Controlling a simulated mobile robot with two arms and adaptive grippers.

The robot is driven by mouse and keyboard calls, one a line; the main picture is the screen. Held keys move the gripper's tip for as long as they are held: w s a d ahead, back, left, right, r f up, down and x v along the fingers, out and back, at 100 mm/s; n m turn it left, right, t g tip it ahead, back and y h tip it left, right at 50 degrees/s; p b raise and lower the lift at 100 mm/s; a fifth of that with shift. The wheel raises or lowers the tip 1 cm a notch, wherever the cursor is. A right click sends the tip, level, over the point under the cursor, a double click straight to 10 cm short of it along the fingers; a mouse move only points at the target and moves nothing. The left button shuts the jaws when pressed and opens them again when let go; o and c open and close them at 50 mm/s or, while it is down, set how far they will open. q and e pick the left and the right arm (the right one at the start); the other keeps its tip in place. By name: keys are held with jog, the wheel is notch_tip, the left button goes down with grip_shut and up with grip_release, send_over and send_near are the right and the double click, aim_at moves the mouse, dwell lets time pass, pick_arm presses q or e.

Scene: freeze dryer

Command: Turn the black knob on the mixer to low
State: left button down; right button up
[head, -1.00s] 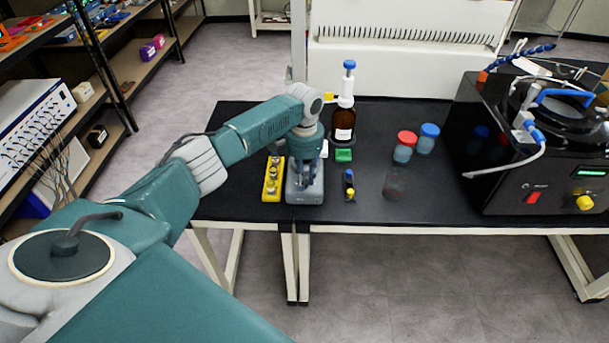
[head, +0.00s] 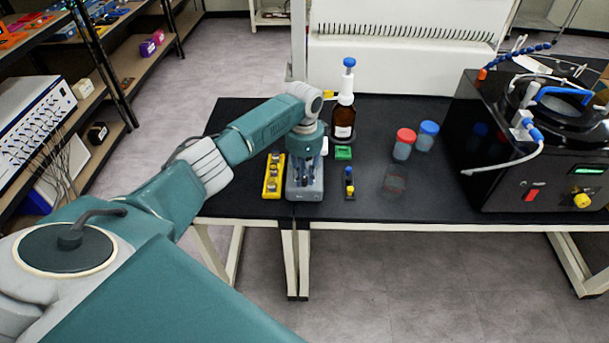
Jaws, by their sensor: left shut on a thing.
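The grey mixer (head: 304,190) stands at the front left of the black table. My left gripper (head: 307,172) points down over the mixer, with its fingers at the mixer's top front. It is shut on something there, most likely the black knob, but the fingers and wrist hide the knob. The knob's setting cannot be read in this view. My right gripper is not in view.
A yellow rack (head: 273,176) stands close on the mixer's left. Red-capped (head: 404,144) and blue-capped (head: 427,136) jars and a black freeze dryer (head: 480,150) are further right.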

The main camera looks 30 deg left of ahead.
aim_at(304, 178)
pick_arm(q)
jog(key=shift+a, duration=0.1)
jog(key=c, duration=1.6)
grip_release()
jog(key=shift+o, duration=0.2)
jog(key=shift+r, duration=0.1)
jog(key=shift+r, duration=0.25)
notch_tip(304, 178, up, 11)
jog(key=shift+r, duration=0.2)
